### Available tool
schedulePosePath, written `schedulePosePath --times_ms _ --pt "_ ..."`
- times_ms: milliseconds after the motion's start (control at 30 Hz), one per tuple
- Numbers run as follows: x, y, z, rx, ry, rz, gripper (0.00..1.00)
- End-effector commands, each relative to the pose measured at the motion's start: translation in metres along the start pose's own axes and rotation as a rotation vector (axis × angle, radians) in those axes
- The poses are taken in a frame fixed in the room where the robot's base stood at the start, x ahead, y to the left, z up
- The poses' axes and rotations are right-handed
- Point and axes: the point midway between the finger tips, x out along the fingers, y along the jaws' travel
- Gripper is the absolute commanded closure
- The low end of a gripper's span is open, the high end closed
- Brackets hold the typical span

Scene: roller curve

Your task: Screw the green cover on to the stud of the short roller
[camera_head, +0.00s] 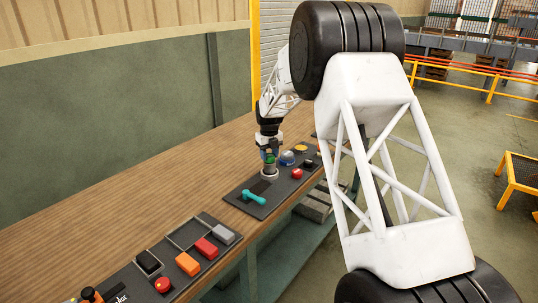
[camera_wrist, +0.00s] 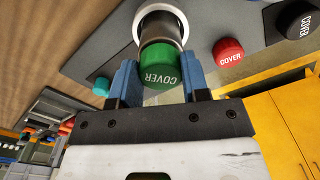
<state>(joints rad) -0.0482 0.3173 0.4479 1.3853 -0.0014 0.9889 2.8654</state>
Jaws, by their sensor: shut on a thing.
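The green cover (camera_wrist: 160,72) sits between the blue fingertips of my gripper (camera_wrist: 161,80), which is shut on it. Its "COVER" lettering faces the wrist camera. In the wrist view, the cover is lined up with a grey metal cylinder and pale ring (camera_wrist: 143,22), which look like the short roller's end. The stud is hidden, and I cannot tell whether the threads are engaged. In the head view, my gripper (camera_head: 269,153) points down over the panel, with the green cover (camera_head: 270,161) just above a pale round piece (camera_head: 269,175).
The dark panel (camera_head: 238,193) lies on a wooden bench (camera_head: 120,185). Beside my gripper are a red cover (camera_head: 297,173), a black cover (camera_head: 308,163), a blue-and-white round piece (camera_head: 287,158) and a yellow piece (camera_head: 300,149). A teal piece (camera_head: 254,198) lies in front. Another panel with colored blocks (camera_head: 187,263) is nearer.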

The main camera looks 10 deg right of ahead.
Motion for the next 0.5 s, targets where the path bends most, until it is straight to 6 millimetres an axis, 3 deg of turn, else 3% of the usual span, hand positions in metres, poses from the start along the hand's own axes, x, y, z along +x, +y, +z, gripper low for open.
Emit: schedulePosePath --times_ms 367,400,500 --pt "-0.0021 0.0050 -0.0007 0.047 0.003 0.003 1.00" --pt "-0.0020 0.0052 -0.0006 0.047 0.003 0.003 0.53" --pt "-0.0015 0.0046 -0.0004 0.047 0.002 0.003 0.38"
